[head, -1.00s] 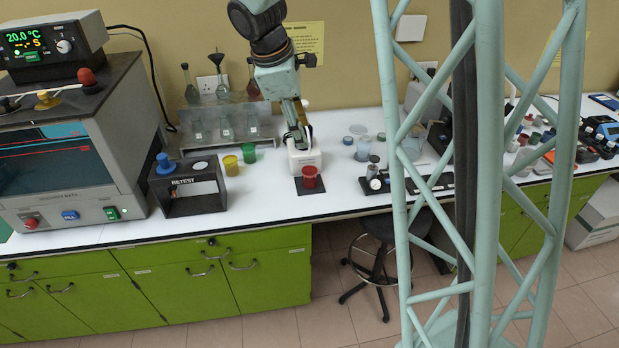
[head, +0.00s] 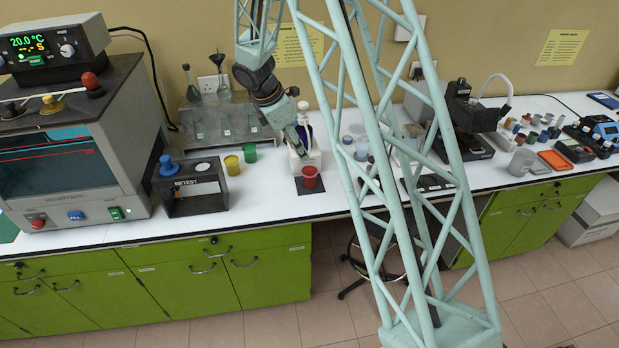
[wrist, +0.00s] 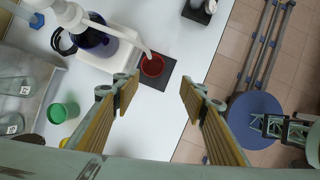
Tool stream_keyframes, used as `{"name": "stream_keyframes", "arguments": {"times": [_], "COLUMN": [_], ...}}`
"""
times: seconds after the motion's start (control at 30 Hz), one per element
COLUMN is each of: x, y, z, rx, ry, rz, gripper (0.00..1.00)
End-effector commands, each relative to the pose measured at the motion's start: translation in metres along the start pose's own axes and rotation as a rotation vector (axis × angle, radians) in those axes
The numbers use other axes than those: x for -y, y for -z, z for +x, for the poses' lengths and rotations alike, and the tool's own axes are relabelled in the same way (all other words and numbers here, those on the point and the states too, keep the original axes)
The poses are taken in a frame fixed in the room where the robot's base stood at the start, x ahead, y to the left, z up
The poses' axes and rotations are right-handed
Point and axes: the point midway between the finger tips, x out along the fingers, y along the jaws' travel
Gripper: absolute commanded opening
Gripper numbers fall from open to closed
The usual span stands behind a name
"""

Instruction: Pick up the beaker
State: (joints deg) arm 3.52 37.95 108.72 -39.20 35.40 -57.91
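Which vessel is the beaker is not certain. A red cup (head: 310,178) stands upright on a small black mat (head: 312,189) in front of a white dispenser (head: 304,160). The red cup (wrist: 152,66) also shows in the wrist view, apart from my gripper (wrist: 156,86), whose two fingers are spread with nothing between them. The cup appears just beyond the fingertips, between their lines. In the head view my gripper (head: 298,150) is near the dispenser. A grey beaker-like vessel (head: 521,161) stands at the right. A clear vessel (head: 362,150) is partly hidden behind my lattice frame.
The white bench is clear in front of the green cup.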

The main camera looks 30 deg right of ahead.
Motion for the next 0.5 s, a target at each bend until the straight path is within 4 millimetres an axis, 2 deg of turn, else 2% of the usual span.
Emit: {"name": "stream_keyframes", "arguments": {"times": [0.2,0.5], "x": [-0.012,-0.019], "y": [0.007,0.011], "z": [0.033,0.051], "rx": [0.008,0.011], "ry": [0.012,0.015], "rz": [-0.091,-0.142], "gripper": [0.39,0.39]}}
